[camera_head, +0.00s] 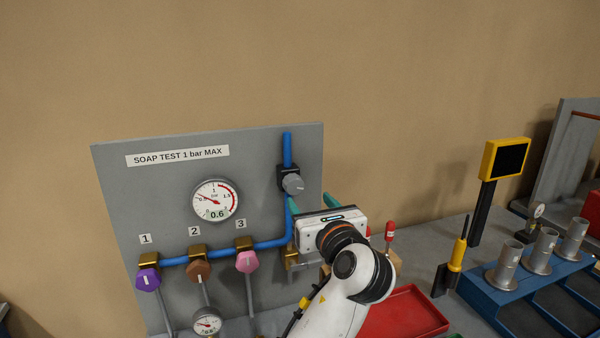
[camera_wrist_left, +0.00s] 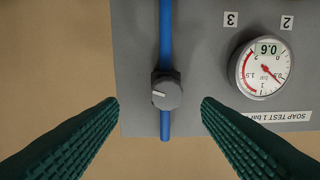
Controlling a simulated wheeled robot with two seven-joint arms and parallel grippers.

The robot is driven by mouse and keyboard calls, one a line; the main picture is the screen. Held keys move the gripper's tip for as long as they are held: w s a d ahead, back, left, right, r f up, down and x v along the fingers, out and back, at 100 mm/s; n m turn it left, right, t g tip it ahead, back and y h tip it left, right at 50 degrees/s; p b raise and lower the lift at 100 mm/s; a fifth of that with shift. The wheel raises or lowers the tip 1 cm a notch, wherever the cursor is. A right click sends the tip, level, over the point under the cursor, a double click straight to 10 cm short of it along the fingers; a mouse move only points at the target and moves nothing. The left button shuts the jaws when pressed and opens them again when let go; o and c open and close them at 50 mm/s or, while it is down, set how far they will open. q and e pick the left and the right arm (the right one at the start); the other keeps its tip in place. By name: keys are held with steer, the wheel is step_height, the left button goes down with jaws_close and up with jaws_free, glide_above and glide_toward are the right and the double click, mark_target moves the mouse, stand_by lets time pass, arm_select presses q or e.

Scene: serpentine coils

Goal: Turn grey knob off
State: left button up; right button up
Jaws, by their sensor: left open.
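The grey knob (camera_head: 293,184) sits on a black valve body on the blue vertical pipe, at the upper right of the grey panel (camera_head: 262,160). In the left wrist view the knob (camera_wrist_left: 166,93) is between the fingers across the picture but farther off, with a pale line mark on its face. My left gripper (camera_head: 312,199) is open in front of the panel, just below and right of the knob, and apart from it. Its green fingers (camera_wrist_left: 160,115) hold nothing. My right gripper is in neither view.
A gauge (camera_head: 215,200) reading 0.6 is left of the knob. Purple (camera_head: 148,280), brown (camera_head: 199,271) and pink (camera_head: 246,262) knobs line the lower pipe. A red tray (camera_head: 400,312), a yellow-handled tool (camera_head: 457,255) and a blue rack (camera_head: 505,310) with metal cylinders lie right.

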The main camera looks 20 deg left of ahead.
mark_target(296, 184)
arm_select(q)
steer(key=a, duration=0.1)
steer(key=w+a+r+p, duration=0.1)
steer(key=w, duration=0.1)
steer(key=shift+a+r+p, duration=0.25)
steer(key=shift+a+p, duration=0.05)
steer(key=shift+a, duration=0.1)
steer(key=x, duration=0.4)
steer(key=shift+w+d+f+p, duration=0.15)
steer(key=shift+f+p, duration=0.1)
steer(key=shift+p, duration=0.15)
steer(key=x, duration=0.2)
steer(key=shift+w+a+p, duration=0.2)
steer(key=shift+w+p, duration=0.1)
steer(key=shift+a, duration=0.1)
steer(key=shift+w+f, duration=0.1)
steer(key=shift+w, duration=0.05)
steer(key=shift+c, duration=0.9)
steer(key=c, duration=0.8)
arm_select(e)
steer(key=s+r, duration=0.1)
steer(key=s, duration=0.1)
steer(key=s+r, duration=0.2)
